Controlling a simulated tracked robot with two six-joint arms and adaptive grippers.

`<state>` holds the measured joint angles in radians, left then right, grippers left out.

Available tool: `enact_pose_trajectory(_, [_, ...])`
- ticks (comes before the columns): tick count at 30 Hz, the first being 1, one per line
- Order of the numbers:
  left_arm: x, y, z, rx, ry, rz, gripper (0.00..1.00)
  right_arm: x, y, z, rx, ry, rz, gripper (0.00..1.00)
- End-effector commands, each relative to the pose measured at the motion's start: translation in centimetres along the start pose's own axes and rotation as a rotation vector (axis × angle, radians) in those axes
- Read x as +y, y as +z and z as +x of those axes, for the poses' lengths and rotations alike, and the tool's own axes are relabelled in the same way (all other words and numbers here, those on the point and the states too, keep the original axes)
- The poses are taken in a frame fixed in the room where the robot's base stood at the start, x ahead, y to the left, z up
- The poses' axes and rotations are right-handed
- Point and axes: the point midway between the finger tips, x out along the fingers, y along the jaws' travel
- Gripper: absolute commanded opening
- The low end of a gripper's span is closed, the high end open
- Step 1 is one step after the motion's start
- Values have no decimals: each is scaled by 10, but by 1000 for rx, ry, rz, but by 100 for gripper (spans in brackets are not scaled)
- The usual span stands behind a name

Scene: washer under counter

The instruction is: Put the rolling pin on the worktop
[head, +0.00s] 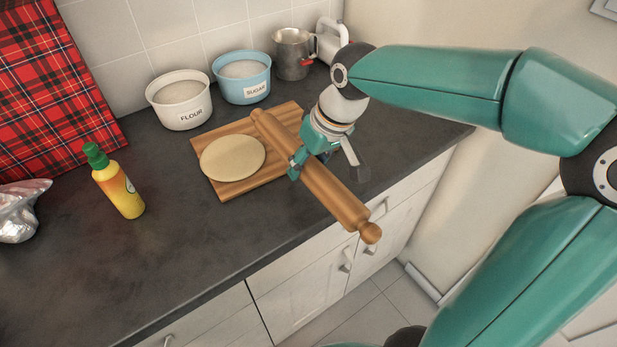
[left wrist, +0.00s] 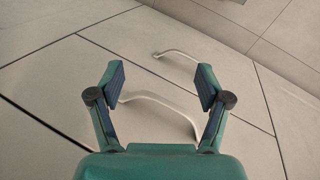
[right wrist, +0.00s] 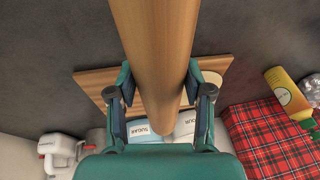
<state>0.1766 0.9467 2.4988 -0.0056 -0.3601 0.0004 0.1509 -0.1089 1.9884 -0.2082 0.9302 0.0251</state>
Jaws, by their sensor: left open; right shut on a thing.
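The wooden rolling pin (head: 331,193) is in my right gripper (head: 318,162), which is shut around its barrel. In the head view the pin slants from over the board to past the counter's front edge. In the right wrist view the pin (right wrist: 158,45) runs between the fingers of the right gripper (right wrist: 160,100). Whether the pin touches the board is hard to tell. The dark worktop (head: 120,265) lies under it. My left gripper (left wrist: 160,85) is open and empty, facing cabinet fronts with handles in the left wrist view.
A wooden board (head: 225,187) with a flat dough round (head: 233,158) lies under the pin's far end. Behind stand the flour bowl (head: 180,103), sugar bowl (head: 243,80) and a metal jug (head: 292,54). A yellow bottle (head: 117,186) stands left. The worktop's front left is clear.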

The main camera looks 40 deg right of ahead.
Motion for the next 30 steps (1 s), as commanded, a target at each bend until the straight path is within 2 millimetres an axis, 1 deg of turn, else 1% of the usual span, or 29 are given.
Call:
enact_pose_trajectory(6, [-1,0,3,0,0,0,77,5,9,28,-4,0,1,10])
enact_pose_trajectory(9, [-1,0,3,0,0,0,77,6,11,36,-1,1,2,10])
enact_pose_trajectory(17, [-1,0,3,0,0,0,77,6,12,38,0,0,1,10])
enact_pose_trajectory(18, [-1,0,3,0,0,0,77,6,12,39,-3,0,0,57])
enact_pose_trajectory(20, [-1,0,3,0,0,0,77,6,12,39,-3,0,0,67])
enact_pose_trajectory(21, [-1,0,3,0,0,0,77,6,12,39,-3,0,0,74])
enact_pose_trajectory(22, [-1,0,3,0,0,0,77,6,12,39,-3,0,0,76])
enact_pose_trajectory(30, [-1,0,3,0,0,0,77,6,12,38,-2,0,0,76])
